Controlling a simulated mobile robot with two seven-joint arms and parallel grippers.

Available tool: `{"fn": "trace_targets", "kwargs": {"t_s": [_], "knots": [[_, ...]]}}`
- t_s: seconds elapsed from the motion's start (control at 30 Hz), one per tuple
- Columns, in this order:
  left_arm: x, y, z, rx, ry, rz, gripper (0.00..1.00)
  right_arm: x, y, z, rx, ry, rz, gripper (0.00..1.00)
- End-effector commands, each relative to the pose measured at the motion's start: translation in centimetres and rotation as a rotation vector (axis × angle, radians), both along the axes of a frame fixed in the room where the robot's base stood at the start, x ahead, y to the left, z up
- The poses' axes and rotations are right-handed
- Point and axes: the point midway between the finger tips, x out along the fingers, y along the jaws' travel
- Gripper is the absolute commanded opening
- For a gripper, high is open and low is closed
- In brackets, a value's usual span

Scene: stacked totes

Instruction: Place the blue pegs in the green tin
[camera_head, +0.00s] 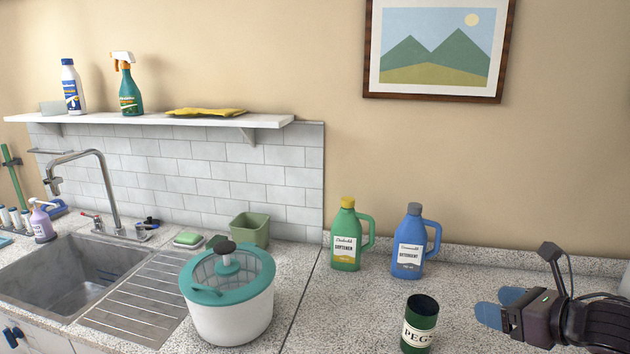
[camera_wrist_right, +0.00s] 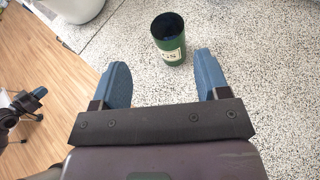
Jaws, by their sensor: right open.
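My right gripper (camera_head: 496,306) is open and empty, with blue fingers, to the right of the tin. In the right wrist view (camera_wrist_right: 163,78) the tin is beyond the fingertips, roughly between them and apart. I cannot make out any blue pegs for certain. Small dark blue shapes at the lower left edge are possibly my left gripper (camera_head: 12,336).
A green softener bottle (camera_head: 345,240) and a blue detergent bottle (camera_head: 408,246) stand behind the tin. A white and teal salad spinner (camera_head: 230,315) stands left, near the sink (camera_head: 70,280). The counter between spinner and tin is clear.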

Motion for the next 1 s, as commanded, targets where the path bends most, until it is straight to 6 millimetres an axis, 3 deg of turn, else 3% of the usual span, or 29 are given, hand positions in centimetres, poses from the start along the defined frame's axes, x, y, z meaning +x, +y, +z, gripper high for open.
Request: {"fn": "trace_targets", "kwargs": {"t_s": [0.03,0.47,0.7,1.0], "knots": [[-0.1,0.0,0.0,0.0,0.0,0.0,0.0,-0.5,0.8,-1.2,0.047,0.041,-0.023,0.69],[0.2,0.1,0.1,0.003,-0.005,-0.003,0.0,-4.8,5.0,-8.1,0.534,0.41,-0.4,0.69],[0.0,0.1,0.0,0.003,0.0,-0.001,0.0,-8.6,6.5,-11.9,0.94,0.651,-0.788,0.69],[-0.2,0.1,-0.1,0.001,0.003,0.001,0.0,-14.5,6.2,-15.5,1.478,0.837,-1.384,0.69]]}}
